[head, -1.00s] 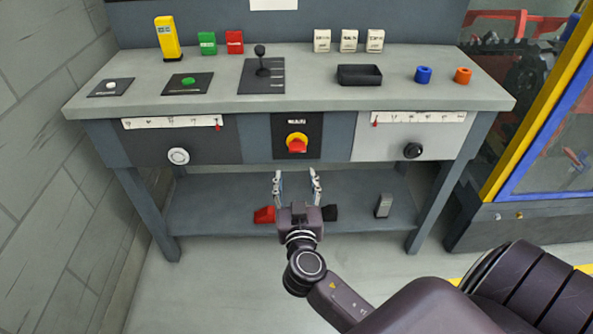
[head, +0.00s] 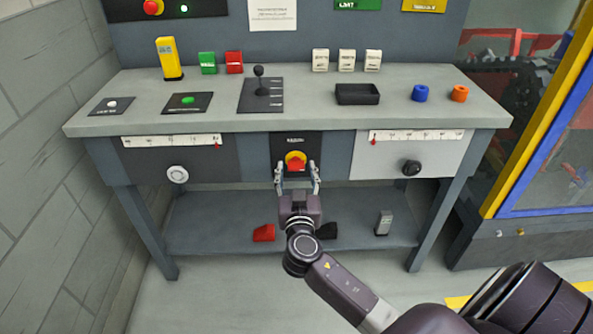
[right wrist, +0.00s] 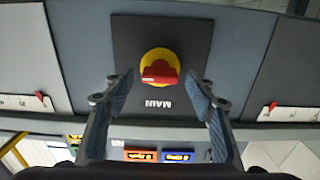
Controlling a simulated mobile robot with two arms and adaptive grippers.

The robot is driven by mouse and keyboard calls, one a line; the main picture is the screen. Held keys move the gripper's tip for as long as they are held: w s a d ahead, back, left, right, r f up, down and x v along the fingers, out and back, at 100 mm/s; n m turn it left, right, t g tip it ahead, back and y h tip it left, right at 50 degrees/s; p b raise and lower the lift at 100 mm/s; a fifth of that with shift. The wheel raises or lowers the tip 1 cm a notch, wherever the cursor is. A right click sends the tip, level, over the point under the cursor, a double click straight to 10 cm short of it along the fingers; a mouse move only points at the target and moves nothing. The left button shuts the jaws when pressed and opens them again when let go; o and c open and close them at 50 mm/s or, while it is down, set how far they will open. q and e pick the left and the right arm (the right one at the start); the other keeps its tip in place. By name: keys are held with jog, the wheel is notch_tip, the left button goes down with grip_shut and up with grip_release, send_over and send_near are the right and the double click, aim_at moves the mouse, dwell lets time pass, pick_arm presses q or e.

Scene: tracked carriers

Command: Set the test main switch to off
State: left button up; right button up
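The main switch is a red handle on a yellow disc (head: 295,161), set in a dark plate on the bench front. In the right wrist view, upside down, the switch (right wrist: 160,70) sits centred between the finger tips, its red handle lying about level. My right gripper (head: 297,172) is open and empty, just in front of the switch, one finger to each side. In the wrist view its fingers (right wrist: 160,83) are well apart, with the handle between them in the picture; I see no contact. The left gripper is not in view.
The bench top (head: 310,113) overhangs the switch. A lever (head: 260,80) stands above the switch. The lower shelf (head: 210,228) carries several small objects.

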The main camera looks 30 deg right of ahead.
jog(key=c, duration=1.1)
jog(key=shift+c, duration=0.2)
